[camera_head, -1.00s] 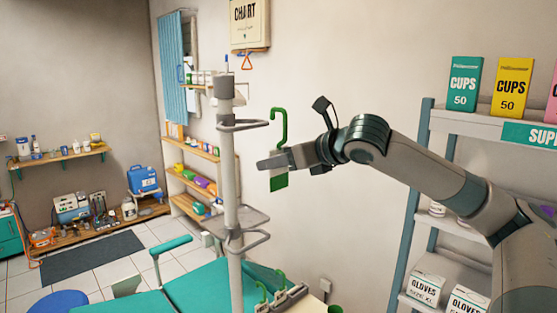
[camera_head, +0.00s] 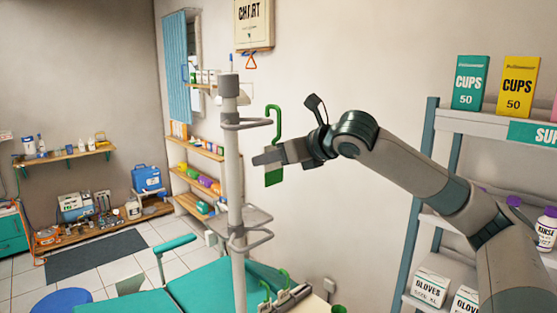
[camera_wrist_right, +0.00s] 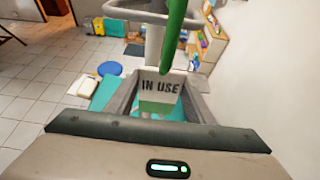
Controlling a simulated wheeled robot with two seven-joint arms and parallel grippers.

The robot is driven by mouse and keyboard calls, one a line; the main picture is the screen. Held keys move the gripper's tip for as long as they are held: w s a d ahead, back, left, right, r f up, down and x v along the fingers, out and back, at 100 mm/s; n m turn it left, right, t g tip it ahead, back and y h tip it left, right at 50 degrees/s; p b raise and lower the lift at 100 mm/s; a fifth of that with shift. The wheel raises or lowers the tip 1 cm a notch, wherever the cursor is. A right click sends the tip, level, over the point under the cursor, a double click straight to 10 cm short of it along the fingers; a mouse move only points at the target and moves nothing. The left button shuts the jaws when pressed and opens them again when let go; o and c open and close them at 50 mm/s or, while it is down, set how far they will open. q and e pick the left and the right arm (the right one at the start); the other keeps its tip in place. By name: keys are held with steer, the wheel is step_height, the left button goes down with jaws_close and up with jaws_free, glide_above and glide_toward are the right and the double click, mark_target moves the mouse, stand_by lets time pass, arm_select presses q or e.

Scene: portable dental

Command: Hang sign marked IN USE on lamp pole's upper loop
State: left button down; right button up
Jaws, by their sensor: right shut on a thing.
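The sign (camera_wrist_right: 162,86) reads IN USE in the right wrist view, with a white face and a green lower band. Its green hook (camera_head: 279,122) rises above my right gripper (camera_head: 268,159), which is shut on the sign. The sign's green lower part (camera_head: 273,177) hangs below the fingers. The grey lamp pole (camera_head: 234,180) stands just left of the gripper. Its upper loop (camera_head: 248,124) sticks out to the right, and the hook's open tip is close to the loop's right end. I cannot tell whether they touch. My left gripper is not in view.
A lower loop (camera_head: 252,242) and a small tray ring the pole below. More green hooks (camera_head: 284,276) sit on a rack at the bottom. A teal chair (camera_head: 200,290) lies behind the pole. A shelf with cups boxes (camera_head: 467,82) stands at the right.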

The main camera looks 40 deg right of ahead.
steer(key=shift+f+b+x, duration=0.15)
steer(key=shift+b+x, duration=0.3)
steer(key=shift+x, duration=0.9)
steer(key=shift+f+b+x, duration=0.15)
steer(key=shift+b+x, duration=0.25)
steer(key=shift+x, duration=0.95)
steer(key=shift+s, duration=0.1)
steer(key=o, duration=1.1)
steer(key=shift+o, duration=0.2)
steer(key=shift+s, duration=0.1)
